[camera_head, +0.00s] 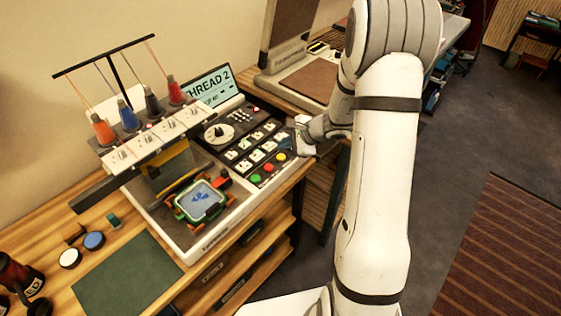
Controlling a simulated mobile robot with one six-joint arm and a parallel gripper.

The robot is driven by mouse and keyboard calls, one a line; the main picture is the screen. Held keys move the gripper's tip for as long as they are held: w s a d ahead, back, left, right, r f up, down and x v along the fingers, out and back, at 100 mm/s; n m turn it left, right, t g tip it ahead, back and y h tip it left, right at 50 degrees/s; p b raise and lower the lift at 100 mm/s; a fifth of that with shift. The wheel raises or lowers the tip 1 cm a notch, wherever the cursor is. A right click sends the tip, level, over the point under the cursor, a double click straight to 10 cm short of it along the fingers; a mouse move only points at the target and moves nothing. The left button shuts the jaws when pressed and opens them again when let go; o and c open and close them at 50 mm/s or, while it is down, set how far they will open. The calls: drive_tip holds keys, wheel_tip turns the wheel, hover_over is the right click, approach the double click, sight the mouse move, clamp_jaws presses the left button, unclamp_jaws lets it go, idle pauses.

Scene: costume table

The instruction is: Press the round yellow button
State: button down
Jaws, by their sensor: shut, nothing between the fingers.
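My gripper (303,146) is just right of the yellow button, at the panel's right edge. It is shut and empty. The fingertips are small and partly hidden, and I cannot tell whether they touch anything. The yellow button is uncovered in this view.
The machine carries several thread cones (127,116), a screen (209,87) and a hooped blue design (200,199). A green mat (130,278) and round pucks (94,240) lie at left on the wooden table. A press (300,70) stands behind. Floor at right is open.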

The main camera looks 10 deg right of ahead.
sight(284, 157)
drive_tip(key=shift+f+b, duration=0.55)
drive_tip(key=shift+f, duration=0.4)
drive_tip(key=shift+f, duration=0.15)
idle(1.2)
drive_tip(key=shift+f+b, duration=0.25)
drive_tip(key=shift+b, duration=0.45)
drive_tip(key=shift+f+b, duration=0.4)
drive_tip(key=shift+b, duration=0.15)
idle(0.4)
drive_tip(key=shift+r, duration=0.1)
drive_tip(key=shift+r+p, duration=0.45)
drive_tip(key=shift+r, duration=0.3)
drive_tip(key=shift+r+p, duration=1.65)
drive_tip(key=shift+r, duration=0.9)
